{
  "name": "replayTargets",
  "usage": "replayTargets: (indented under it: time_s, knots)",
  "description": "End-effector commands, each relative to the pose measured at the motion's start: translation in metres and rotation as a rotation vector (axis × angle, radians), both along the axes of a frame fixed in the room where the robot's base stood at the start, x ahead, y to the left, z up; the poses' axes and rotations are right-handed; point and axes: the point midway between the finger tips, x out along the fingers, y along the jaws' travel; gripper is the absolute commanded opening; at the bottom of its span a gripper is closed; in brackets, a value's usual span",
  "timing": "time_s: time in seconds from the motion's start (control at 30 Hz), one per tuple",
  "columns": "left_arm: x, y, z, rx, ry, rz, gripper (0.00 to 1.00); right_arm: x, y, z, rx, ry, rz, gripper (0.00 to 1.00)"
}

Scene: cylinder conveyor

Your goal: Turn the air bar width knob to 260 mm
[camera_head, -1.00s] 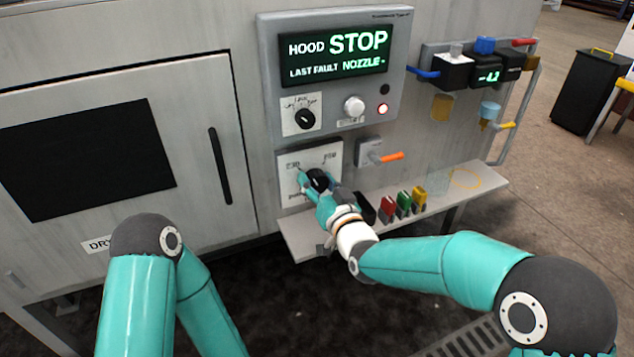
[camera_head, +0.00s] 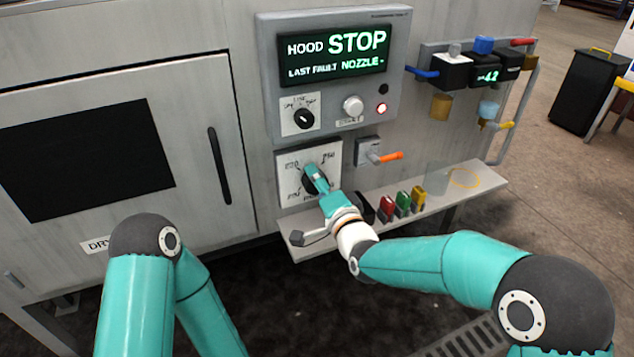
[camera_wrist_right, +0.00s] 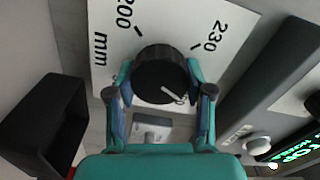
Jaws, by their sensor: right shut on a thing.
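The air bar width knob (camera_head: 308,187) is a dark round dial on a white plate (camera_head: 330,153), below the control panel. My right gripper (camera_head: 316,177) is shut on the knob and partly covers it in the head view. In the right wrist view the two fingers of the right gripper (camera_wrist_right: 160,72) hold the knob (camera_wrist_right: 158,66) from both sides. A white pointer line on the knob points to the lower right there. The 200 and 230 labels show above; the 260 mark is hidden there. My left arm shows at the lower left, its gripper out of view.
The panel (camera_head: 400,45) above reads HOOD STOP and LAST FAULT NOZZLE. An orange-handled lever (camera_head: 388,157) is right of the knob plate. A narrow shelf (camera_head: 445,200) below carries red, green and yellow blocks, close to my right wrist.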

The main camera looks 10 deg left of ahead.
Motion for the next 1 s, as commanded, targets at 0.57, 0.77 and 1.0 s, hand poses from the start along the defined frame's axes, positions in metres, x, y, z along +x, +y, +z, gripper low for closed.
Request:
replayTargets:
  time_s: [0.57, 0.77, 1.0]
  knots:
    - [0.0000, 0.0000, -0.0002, 0.000, 0.000, 0.000, 0.40, 0.0024, -0.0044, -0.0044, 0.240, 0.179, -0.010, 0.17]
    - [0.0000, 0.0000, -0.0002, 0.000, 0.000, 0.000, 0.40, 0.0025, -0.0046, -0.0049, 0.252, 0.188, -0.011, 0.17]
    - [0.0000, 0.0000, -0.0003, 0.000, 0.000, 0.000, 0.40, 0.0025, -0.0047, -0.0053, 0.250, 0.188, -0.011, 0.17]
